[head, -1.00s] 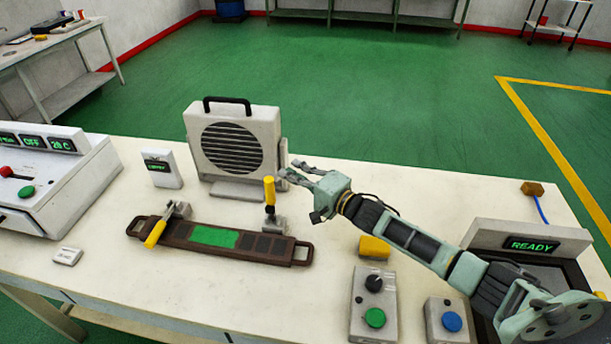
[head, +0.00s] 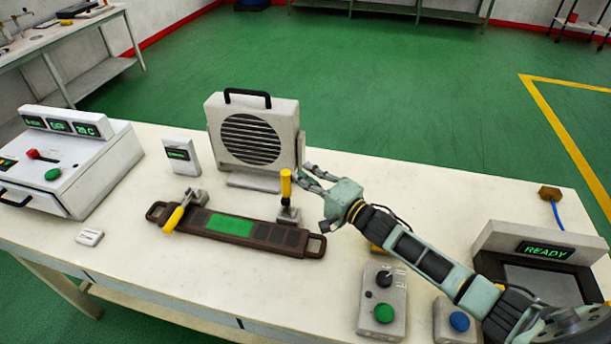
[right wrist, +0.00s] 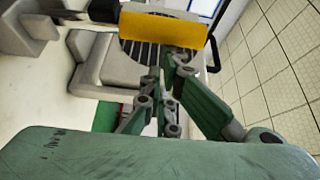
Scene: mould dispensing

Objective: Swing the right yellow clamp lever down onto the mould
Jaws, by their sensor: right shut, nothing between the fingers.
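The right yellow clamp lever (head: 286,184) stands upright on its grey clamp at the right end of the brown mould (head: 230,238). In the right wrist view its yellow handle (right wrist: 163,31) lies across the picture, just beyond the fingertips. My right gripper (head: 307,174) is shut and empty, close to the right of the lever's upper part; its fingers also show in the right wrist view (right wrist: 165,65). I cannot tell whether they touch the lever. The left yellow lever (head: 174,219) is swung down at the mould's left end. My left gripper is out of view.
A grey fan unit (head: 253,135) stands behind the mould. A control box with a green button (head: 383,313) and a READY device (head: 545,248) are on the right. A white console (head: 75,165) is on the left. The tabletop in front of the mould is clear.

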